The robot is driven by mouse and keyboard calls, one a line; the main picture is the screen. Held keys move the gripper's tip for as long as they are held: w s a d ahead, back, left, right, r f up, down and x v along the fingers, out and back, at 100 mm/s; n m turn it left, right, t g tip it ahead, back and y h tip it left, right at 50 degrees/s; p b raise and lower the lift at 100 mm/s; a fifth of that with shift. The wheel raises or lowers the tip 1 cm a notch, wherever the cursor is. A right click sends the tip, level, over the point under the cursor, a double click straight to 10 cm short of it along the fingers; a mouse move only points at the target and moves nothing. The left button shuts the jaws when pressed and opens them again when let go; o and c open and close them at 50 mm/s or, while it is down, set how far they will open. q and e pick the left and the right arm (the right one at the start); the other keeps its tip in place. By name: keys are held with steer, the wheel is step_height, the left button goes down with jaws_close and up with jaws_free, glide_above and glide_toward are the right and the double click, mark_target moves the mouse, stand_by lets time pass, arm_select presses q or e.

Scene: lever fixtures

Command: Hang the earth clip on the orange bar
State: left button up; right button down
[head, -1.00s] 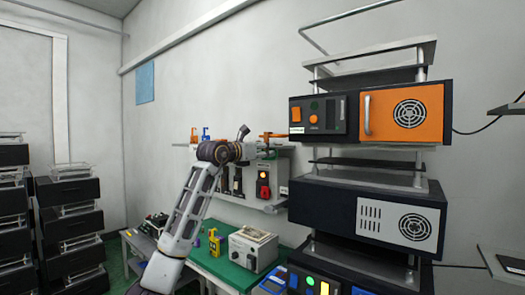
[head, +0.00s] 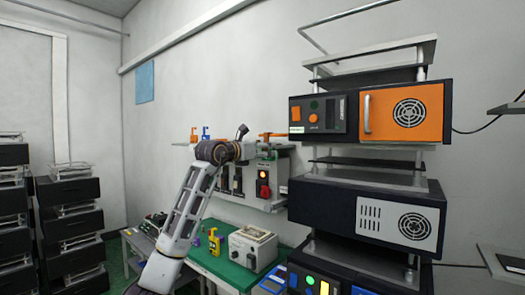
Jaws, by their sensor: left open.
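My left arm rises from the bottom and bends at its elbow; its far end, with the left gripper (head: 257,151), points right in front of the wall shelf. The gripper is small and dark here, open, with its fingertips hard to make out. An orange bar-like piece (head: 272,135) shows just above and right of it; I cannot tell whether they touch. I cannot tell which item is the earth clip. My right gripper is out of view.
A tall stack of dark and orange equipment (head: 370,205) stands close on the right. A green bench (head: 215,268) below carries a cream box (head: 252,247) and a yellow device (head: 214,242). Stacked black units (head: 70,235) stand at the left.

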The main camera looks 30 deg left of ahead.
arm_select(q)
steer(key=s, duration=1.1)
steer(key=shift+s+a, duration=0.3)
steer(key=shift+a, duration=0.15)
stand_by(0.4)
